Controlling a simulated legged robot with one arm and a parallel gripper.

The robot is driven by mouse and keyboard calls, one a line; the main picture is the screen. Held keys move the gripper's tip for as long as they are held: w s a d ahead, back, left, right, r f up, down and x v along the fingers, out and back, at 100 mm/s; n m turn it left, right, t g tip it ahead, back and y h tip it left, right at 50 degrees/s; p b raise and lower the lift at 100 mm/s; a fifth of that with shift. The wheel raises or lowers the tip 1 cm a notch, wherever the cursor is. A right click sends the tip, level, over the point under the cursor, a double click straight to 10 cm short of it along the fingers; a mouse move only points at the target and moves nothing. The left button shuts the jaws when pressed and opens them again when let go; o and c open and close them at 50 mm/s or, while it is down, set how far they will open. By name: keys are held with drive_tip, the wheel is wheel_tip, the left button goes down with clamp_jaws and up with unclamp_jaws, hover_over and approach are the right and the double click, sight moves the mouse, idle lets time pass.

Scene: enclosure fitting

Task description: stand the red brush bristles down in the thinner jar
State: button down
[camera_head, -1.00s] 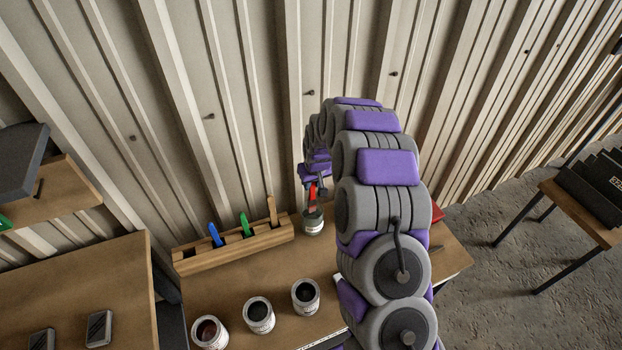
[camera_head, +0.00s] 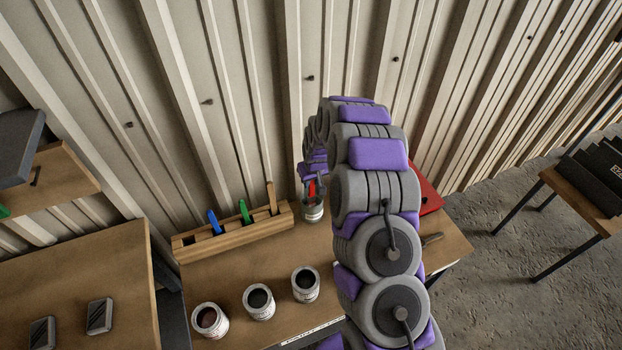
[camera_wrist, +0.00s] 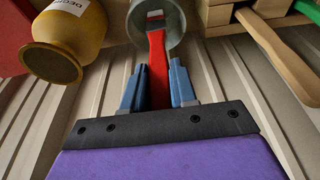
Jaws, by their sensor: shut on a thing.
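The red brush (camera_head: 312,188) is upright over the glass jar (camera_head: 313,213) at the back of the table. My gripper (camera_wrist: 158,85) is shut on its red handle (camera_wrist: 157,60), with a blue finger on either side. In the wrist view the brush's grey ferrule (camera_wrist: 155,15) lies within the mouth of the jar (camera_wrist: 177,38). The bristles are hidden, and I cannot tell whether they touch the bottom. In the head view my arm hides most of the gripper.
A wooden rack (camera_head: 190,252) left of the jar holds blue, green and plain wooden-handled brushes. Several paint cans, one here (camera_head: 306,285), stand in front. The wrist view shows a yellow pot (camera_wrist: 85,30) beside the jar. A red object (camera_head: 430,195) lies right of my arm.

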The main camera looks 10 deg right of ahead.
drive_tip(key=c, duration=0.8)
unclamp_jaws()
drive_tip(key=a+p+v, duration=0.1)
drive_tip(key=v, duration=1.6)
drive_tip(key=shift+d+r, duration=0.15)
drive_tip(key=shift+d, duration=0.35)
drive_tip(key=s+a+r+g+b, duration=0.1)
drive_tip(key=s+r, duration=0.3)
drive_tip(key=s, duration=0.7)
drive_tip(key=s+a+r+g+b, duration=0.1)
drive_tip(key=s+r, duration=0.4)
drive_tip(key=s, duration=0.5)
drive_tip(key=s+d+m+g+b, duration=0.1)
drive_tip(key=s+m+g, duration=0.1)
drive_tip(key=s, duration=2.1)
drive_tip(key=shift+g+h, duration=0.3)
drive_tip(key=shift+g, duration=0.1)
